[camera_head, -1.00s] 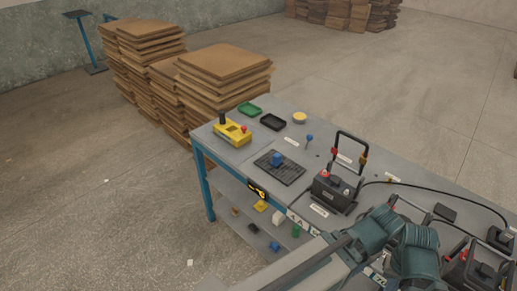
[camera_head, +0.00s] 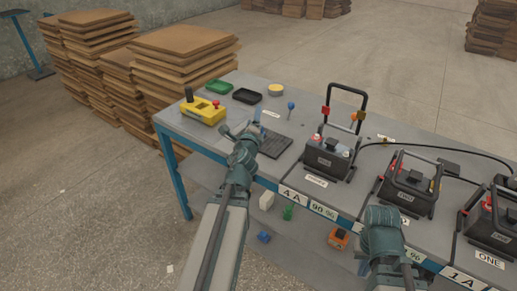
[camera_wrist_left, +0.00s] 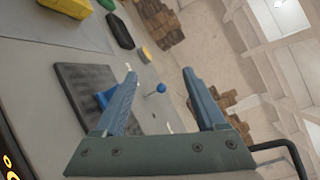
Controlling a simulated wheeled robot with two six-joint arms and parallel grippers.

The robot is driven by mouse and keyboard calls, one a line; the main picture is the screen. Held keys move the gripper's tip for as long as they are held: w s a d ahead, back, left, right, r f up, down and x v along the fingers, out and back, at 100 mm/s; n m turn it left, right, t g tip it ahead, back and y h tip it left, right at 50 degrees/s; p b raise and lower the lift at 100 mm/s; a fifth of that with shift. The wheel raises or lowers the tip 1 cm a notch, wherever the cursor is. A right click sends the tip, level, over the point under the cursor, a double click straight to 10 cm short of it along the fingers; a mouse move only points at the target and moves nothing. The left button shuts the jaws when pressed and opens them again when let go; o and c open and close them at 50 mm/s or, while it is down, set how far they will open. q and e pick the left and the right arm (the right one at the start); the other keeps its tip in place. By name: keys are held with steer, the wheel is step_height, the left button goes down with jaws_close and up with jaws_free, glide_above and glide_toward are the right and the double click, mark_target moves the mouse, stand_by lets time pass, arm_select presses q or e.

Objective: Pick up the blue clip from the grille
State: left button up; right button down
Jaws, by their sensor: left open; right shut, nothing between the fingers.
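The blue clip (camera_wrist_left: 103,98) sits on the dark ribbed grille (camera_wrist_left: 78,75) in the left wrist view, partly hidden behind one finger. In the head view the grille (camera_head: 276,146) lies on the table, and my left gripper and wrist cover the clip. My left gripper (camera_head: 242,128) is above the grille's left side. Its fingers are spread and empty in the left wrist view (camera_wrist_left: 160,72), with the clip beside one finger and not between them. My right arm shows at the bottom right of the head view, but its gripper fingers are not visible.
A yellow control box (camera_head: 204,111), green tray (camera_head: 219,86), black tray (camera_head: 246,96) and blue-headed pin (camera_head: 291,106) stand near the grille. Batteries with raised handles (camera_head: 331,156) fill the table's right. Stacked boards (camera_head: 184,60) stand behind.

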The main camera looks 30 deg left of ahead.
arm_select(q)
steer(key=s+a+f+m+h+b, duration=0.1)
steer(key=s+f+m+h+b, duration=0.1)
steer(key=m, duration=0.3)
steer(key=s+a+f+m+t+h+b, duration=0.1)
steer(key=s+f+m+h+b, duration=0.1)
steer(key=m, duration=0.4)
steer(key=s+a+f+m+t+h+b, duration=0.1)
steer(key=s+f+m+h+b, duration=0.1)
steer(key=f+m+h+b, duration=0.1)
steer(key=shift+s+a+f+m+h+b, duration=0.1)
steer(key=shift+s+f+m+h+b, duration=0.15)
steer(key=shift+f+m, duration=0.45)
steer(key=shift+a+f+m+h+b, duration=0.1)
steer(key=shift+f+m+h, duration=0.25)
steer(key=shift+m, duration=0.65)
steer(key=shift+s+f+m, duration=0.2)
steer(key=shift+s+m, duration=0.05)
steer(key=shift+m, duration=0.25)
steer(key=w, duration=0.8)
steer(key=shift+w+d+r, duration=0.1)
steer(key=shift+w+d, duration=0.2)
steer(key=shift+d, duration=0.1)
arm_select(e)
step_height(320, 180, down, 10)
arm_select(q)
steer(key=shift+w, duration=0.1)
arm_select(e)
steer(key=shift+r, duration=0.1)
